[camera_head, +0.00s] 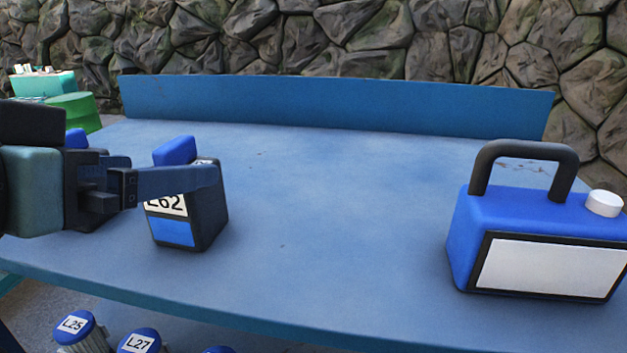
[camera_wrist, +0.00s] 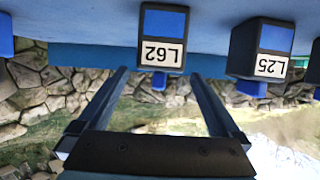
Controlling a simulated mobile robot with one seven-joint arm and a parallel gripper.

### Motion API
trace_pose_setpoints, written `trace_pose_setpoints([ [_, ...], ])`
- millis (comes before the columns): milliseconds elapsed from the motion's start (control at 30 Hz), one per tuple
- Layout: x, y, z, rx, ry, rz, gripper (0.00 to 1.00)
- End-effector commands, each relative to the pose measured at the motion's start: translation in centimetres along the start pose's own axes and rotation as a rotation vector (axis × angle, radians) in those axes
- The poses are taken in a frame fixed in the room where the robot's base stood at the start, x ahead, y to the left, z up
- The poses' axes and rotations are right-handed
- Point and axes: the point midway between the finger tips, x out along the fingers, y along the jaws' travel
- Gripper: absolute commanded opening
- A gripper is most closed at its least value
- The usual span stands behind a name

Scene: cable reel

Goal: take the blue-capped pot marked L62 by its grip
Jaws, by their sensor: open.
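The pot marked L62 (camera_head: 208,217) stands upright on the blue table, a dark block with a white label, a blue patch and a blue cap (camera_head: 174,151) on top. My gripper (camera_head: 196,176) comes in from the left, and one finger crosses in front of the pot's upper part. The other finger is mostly hidden there. In the wrist view, which is upside down, my gripper (camera_wrist: 160,78) is open, with a finger at each side of the L62 pot (camera_wrist: 163,38). Its blue cap (camera_wrist: 159,81) lies between the fingertips. I cannot tell whether they touch it.
A similar pot marked L25 (camera_wrist: 262,50) stands beside it in the wrist view. A blue box (camera_head: 462,240) with a black handle stands at the table's right. Round blue-capped pots (camera_head: 138,341) sit below the front edge. The table's middle (camera_head: 330,210) is clear.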

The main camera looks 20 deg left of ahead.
Motion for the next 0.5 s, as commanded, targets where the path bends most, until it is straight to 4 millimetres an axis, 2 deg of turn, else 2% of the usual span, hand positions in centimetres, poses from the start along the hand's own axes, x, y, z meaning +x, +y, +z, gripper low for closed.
trace_pose_setpoints([
  [233,3.8,0.1,0.4,0.001,-0.002,0.001,1.0],
  [333,4.5,0.1,0.3,0.0,-0.001,0.001,1.0],
  [500,4.6,0.1,0.2,0.0,0.0,0.001,1.0],
])
